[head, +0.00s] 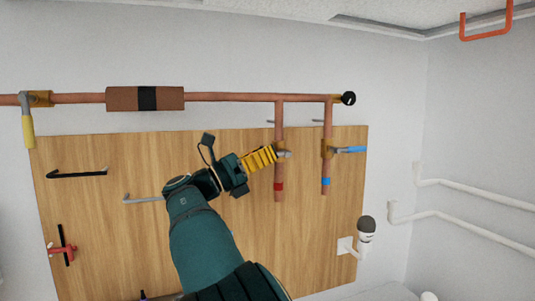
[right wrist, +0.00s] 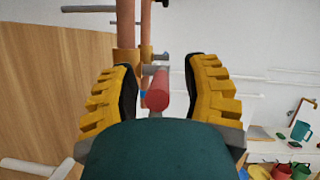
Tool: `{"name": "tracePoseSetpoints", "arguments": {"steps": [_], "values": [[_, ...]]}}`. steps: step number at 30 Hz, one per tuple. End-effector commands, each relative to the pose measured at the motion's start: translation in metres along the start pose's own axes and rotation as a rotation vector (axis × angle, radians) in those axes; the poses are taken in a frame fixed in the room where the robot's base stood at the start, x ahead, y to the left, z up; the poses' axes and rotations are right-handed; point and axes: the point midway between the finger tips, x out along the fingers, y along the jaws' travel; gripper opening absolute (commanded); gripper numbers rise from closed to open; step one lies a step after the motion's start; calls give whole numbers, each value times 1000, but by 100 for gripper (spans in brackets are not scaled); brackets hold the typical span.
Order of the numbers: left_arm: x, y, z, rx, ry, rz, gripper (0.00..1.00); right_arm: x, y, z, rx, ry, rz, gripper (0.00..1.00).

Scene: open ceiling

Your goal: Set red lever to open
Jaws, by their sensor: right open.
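The red lever (right wrist: 157,92) shows in the right wrist view as a red grip end-on between the two yellow fingers. It sits by the valve body on the copper pipe (right wrist: 126,25). In the head view the pipe with a red band (head: 278,187) runs down the board, and the lever's grip is hidden by my right gripper (head: 280,155). My right gripper is open, its fingers (right wrist: 160,80) on either side of the red grip with gaps visible. My left gripper is not in view.
A blue lever (head: 350,149) sticks out right from the neighbouring pipe. A yellow lever (head: 27,130) hangs at the far left. Hooks (head: 77,174) and a red tool (head: 63,250) are on the wooden board (head: 110,240). White pipes (head: 470,190) run along the right wall.

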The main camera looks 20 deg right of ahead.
Motion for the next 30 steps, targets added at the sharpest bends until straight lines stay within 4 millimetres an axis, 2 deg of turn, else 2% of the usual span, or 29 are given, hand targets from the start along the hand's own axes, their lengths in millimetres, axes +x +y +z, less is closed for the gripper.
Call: {"name": "tracePoseSetpoints", "arguments": {"steps": [4,13,14,15,17,18,30], "values": [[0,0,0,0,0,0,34,9,0,0,0,-1,1,47],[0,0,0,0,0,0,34,10,0,0,0,-1,1,47],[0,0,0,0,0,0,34,10,0,0,0,-1,1,42],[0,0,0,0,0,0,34,10,0,0,0,-1,1,28],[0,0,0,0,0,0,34,10,0,0,0,-1,1,7],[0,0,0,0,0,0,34,10,0,0,0,-1,1,0],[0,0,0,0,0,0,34,10,0,0,-1,-8,-1,0]]}}
